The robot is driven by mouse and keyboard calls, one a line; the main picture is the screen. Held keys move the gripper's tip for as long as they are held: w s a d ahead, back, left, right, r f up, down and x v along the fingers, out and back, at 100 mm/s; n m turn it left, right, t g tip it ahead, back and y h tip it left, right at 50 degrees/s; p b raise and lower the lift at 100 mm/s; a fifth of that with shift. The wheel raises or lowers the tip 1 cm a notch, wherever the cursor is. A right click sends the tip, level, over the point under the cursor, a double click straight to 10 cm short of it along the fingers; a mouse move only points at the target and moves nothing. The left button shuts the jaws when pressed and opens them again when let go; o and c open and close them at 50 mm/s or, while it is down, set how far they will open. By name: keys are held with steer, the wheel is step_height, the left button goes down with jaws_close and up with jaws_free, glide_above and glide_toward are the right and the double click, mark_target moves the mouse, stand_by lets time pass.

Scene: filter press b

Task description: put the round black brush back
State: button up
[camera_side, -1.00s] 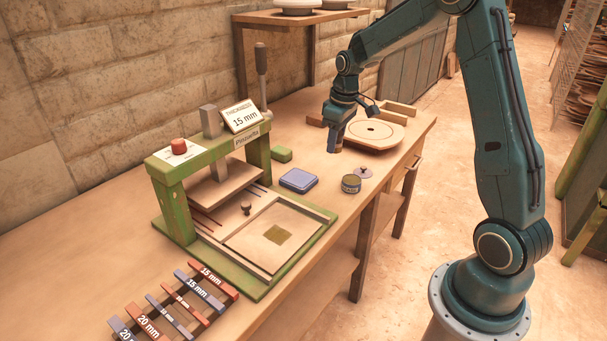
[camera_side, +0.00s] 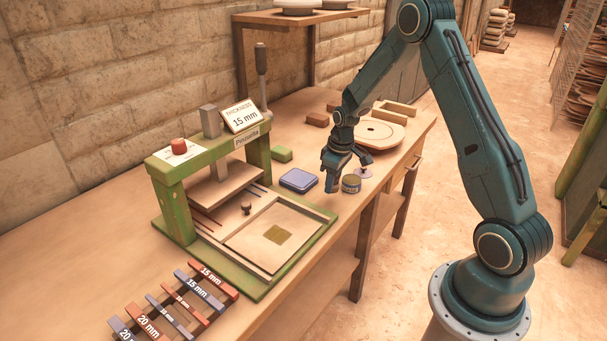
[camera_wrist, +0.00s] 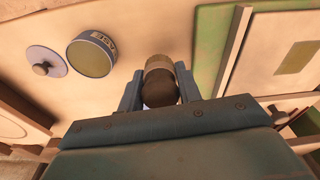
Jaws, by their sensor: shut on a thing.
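The round brush (camera_wrist: 160,84) sits between the two fingers of my gripper (camera_wrist: 158,90) in the wrist view. It shows a dark round end and a paler band. In the side view my gripper (camera_side: 332,184) is low over the bench, between the blue flat box and the tin. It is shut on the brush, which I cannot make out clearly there. The open tin (camera_side: 351,184) stands just right of my gripper, and shows with a labelled side in the wrist view (camera_wrist: 92,54). Its knobbed lid (camera_wrist: 44,61) lies beside it.
The blue flat box (camera_side: 298,180) lies left of my gripper. The green-framed press (camera_side: 258,277) stands further left, with a small knobbed piece (camera_side: 246,208) on it. A round disc (camera_side: 378,133) and reddish block (camera_side: 317,119) lie behind. Thickness strips (camera_side: 190,300) are at front left.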

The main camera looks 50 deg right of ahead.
mark_target(332, 202)
steer(key=shift+f, duration=2.15)
steer(key=shift+f, duration=0.15)
steer(key=o, duration=1)
steer(key=shift+c, duration=0.2)
steer(key=r, duration=0.4)
steer(key=s+r, duration=0.1)
steer(key=r, duration=0.6)
steer(key=shift+s+r, duration=0.2)
steer(key=shift+r, duration=0.45)
